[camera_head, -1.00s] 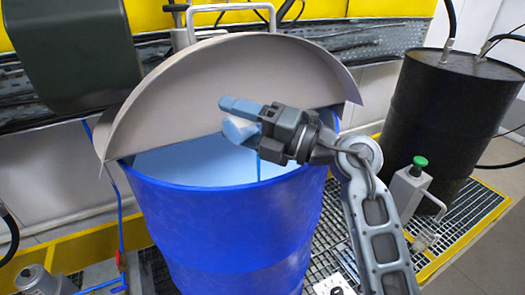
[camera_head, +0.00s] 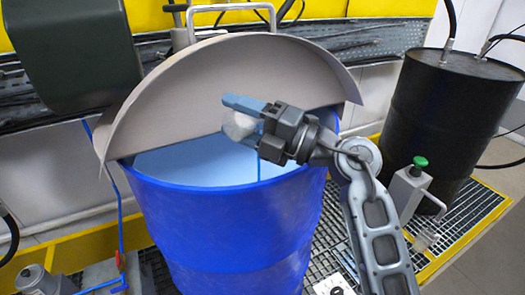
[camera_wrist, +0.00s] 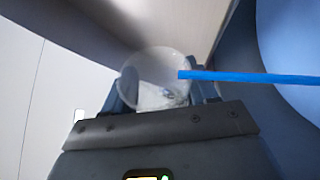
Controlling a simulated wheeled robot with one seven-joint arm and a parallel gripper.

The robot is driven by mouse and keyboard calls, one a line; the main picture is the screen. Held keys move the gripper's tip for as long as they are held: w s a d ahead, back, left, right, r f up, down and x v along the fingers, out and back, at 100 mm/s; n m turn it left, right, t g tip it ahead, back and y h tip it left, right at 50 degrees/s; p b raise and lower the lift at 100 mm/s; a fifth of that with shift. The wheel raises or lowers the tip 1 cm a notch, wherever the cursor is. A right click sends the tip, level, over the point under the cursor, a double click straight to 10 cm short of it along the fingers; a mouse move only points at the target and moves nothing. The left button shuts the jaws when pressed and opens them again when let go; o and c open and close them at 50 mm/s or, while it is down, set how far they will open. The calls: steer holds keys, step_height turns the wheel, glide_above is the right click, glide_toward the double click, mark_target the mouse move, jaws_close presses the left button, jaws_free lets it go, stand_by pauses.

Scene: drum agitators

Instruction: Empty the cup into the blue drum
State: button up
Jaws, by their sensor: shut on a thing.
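The blue drum (camera_head: 235,225) stands open in the middle of the head view, its inside pale blue. A grey-beige half-round lid (camera_head: 215,85) stands raised over its far half. My gripper (camera_head: 246,117) is above the drum opening, in front of the lid, with blue fingertips shut on a small translucent cup (camera_head: 238,126). In the wrist view the cup (camera_wrist: 152,75) sits between the fingers, with something whitish low in it. The cup looks tilted; I cannot tell how much it holds.
A black drum (camera_head: 445,115) with hoses stands at the right. In front of it is a grey post with a green button (camera_head: 420,162). A dark green housing (camera_head: 75,50) hangs at upper left. Yellow-edged grating (camera_head: 465,215) covers the floor.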

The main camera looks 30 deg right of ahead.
mark_target(230, 135)
steer(key=n, duration=0.1)
steer(key=a+f+n+g, duration=0.1)
steer(key=n, duration=0.1)
steer(key=shift+s+a+f+n+h, duration=0.15)
steer(key=shift+s+a+n+h, duration=0.15)
steer(key=shift+a, duration=0.1)
steer(key=f+n, duration=0.1)
steer(key=n, duration=0.1)
steer(key=n+g+h, duration=0.1)
steer(key=n, duration=0.1)
steer(key=shift+f+g, duration=0.3)
steer(key=shift+f, duration=0.05)
steer(key=shift+s+a+f+n+g+h, duration=0.15)
steer(key=shift+s+a+f+n+h, duration=0.15)
steer(key=shift+a+n+h, duration=0.75)
steer(key=shift+s+a+f+n+g+h, duration=0.1)
steer(key=shift+s+a+f+n+h, duration=0.2)
steer(key=shift+a+n+h, duration=0.7)
steer(key=shift+s+a+f+n+g+h, duration=0.2)
steer(key=shift+a+f+n+h, duration=0.35)
steer(key=shift+n, duration=0.9)
steer(key=shift+r, duration=0.15)
steer(key=shift+s, duration=0.1)
